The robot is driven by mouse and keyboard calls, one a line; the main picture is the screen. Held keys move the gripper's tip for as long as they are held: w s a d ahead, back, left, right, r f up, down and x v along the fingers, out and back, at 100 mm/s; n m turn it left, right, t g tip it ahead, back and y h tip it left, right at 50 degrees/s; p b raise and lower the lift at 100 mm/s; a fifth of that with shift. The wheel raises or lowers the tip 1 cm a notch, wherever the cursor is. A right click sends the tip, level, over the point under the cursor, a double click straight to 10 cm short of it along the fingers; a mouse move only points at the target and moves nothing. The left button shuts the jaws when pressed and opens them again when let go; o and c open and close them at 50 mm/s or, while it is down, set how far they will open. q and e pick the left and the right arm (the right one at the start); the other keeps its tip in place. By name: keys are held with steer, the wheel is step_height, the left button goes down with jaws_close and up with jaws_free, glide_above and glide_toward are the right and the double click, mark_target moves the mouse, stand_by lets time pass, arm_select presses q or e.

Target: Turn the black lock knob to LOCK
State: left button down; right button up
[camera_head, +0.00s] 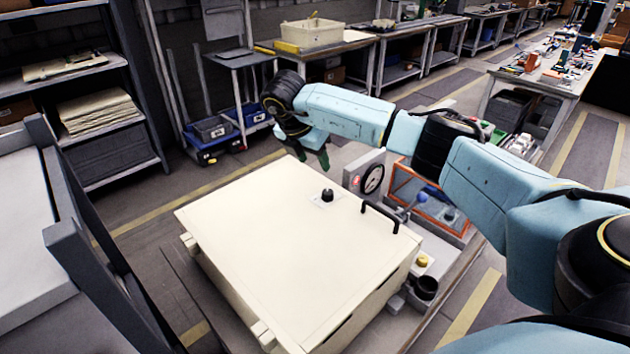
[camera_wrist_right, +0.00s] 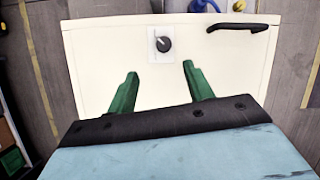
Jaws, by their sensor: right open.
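The black lock knob (camera_head: 327,195) stands on a small pale plate on top of a cream box (camera_head: 290,260). In the right wrist view the knob (camera_wrist_right: 163,44) shows on its plate, ahead of my right gripper and between the lines of its fingers. My right gripper (camera_head: 315,158) is over the far edge of the box in the head view, apart from the knob. Its green fingers (camera_wrist_right: 158,76) are spread and empty in the wrist view. The lettering on the plate is too small to read. My left gripper is not in view.
A black bar handle (camera_head: 380,216) is fixed on the box right of the knob. A round gauge (camera_head: 373,179) and an orange-framed bin (camera_head: 425,200) stand behind the box.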

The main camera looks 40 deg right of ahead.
mark_target(327, 191)
steer(key=x, duration=0.4)
steer(key=s+p+x, duration=0.1)
steer(key=x, duration=0.1)
steer(key=shift+d+f, duration=0.1)
steer(key=shift+f, duration=0.05)
steer(key=x, duration=0.5)
steer(key=shift+w+f, duration=0.1)
steer(key=shift+f, duration=0.15)
steer(key=shift+w+d+f, duration=0.1)
steer(key=shift+d+f, duration=0.05)
steer(key=shift+f, duration=0.3)
steer(key=shift+c, duration=0.7)
steer(key=c, duration=0.8)
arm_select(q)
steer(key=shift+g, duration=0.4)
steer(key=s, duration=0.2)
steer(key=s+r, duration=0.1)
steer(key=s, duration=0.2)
arm_select(e)
steer(key=shift+c, duration=0.2)
